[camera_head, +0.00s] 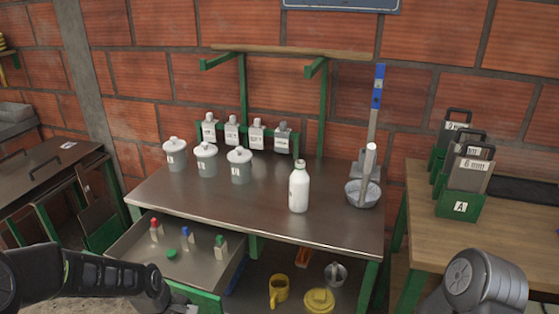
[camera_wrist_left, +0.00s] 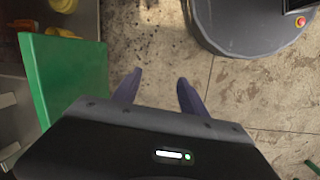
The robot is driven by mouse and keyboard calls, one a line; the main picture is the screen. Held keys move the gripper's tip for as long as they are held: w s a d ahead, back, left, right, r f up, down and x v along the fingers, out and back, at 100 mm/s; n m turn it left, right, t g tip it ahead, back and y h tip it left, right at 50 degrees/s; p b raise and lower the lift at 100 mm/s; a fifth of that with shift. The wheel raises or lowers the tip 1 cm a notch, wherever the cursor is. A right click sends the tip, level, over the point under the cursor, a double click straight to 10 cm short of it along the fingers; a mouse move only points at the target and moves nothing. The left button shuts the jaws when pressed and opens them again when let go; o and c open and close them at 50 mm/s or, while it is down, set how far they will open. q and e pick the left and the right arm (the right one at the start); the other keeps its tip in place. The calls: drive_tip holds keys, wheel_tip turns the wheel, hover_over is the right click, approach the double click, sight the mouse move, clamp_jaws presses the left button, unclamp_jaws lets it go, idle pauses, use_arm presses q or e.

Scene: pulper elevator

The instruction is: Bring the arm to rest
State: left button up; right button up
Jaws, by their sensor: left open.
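My left arm comes in from the left in the head view, low in front of the open drawer (camera_head: 135,247). Its gripper is not clear there. In the left wrist view my left gripper (camera_wrist_left: 156,88) has its two fingers spread apart, with nothing between them but bare floor (camera_wrist_left: 158,45) beyond. A green panel (camera_wrist_left: 75,75) stands close to the left of the fingers. My right arm shows at the lower right of the head view, but its gripper is not in the picture.
The metal table (camera_head: 260,215) carries a white bottle (camera_head: 299,187), several lidded grey pots (camera_head: 239,168) and a bowl (camera_head: 357,192). The drawer holds small coloured-top items. A yellow mug (camera_head: 278,290) is on the lower shelf. A wooden bench (camera_head: 420,228) is at right.

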use_arm(q)
drive_tip(key=s+d+f+m+h+p, duration=0.1)
drive_tip(key=s+d+f+m+p, duration=0.3)
drive_tip(key=s+d+f+m, duration=0.7)
drive_tip(key=s+d+f, duration=0.1)
drive_tip(key=s+d, duration=0.3)
drive_tip(key=s, duration=0.1)
drive_tip(key=shift+s+h, duration=0.15)
drive_tip(key=shift+h, duration=0.25)
drive_tip(key=shift+f, duration=0.1)
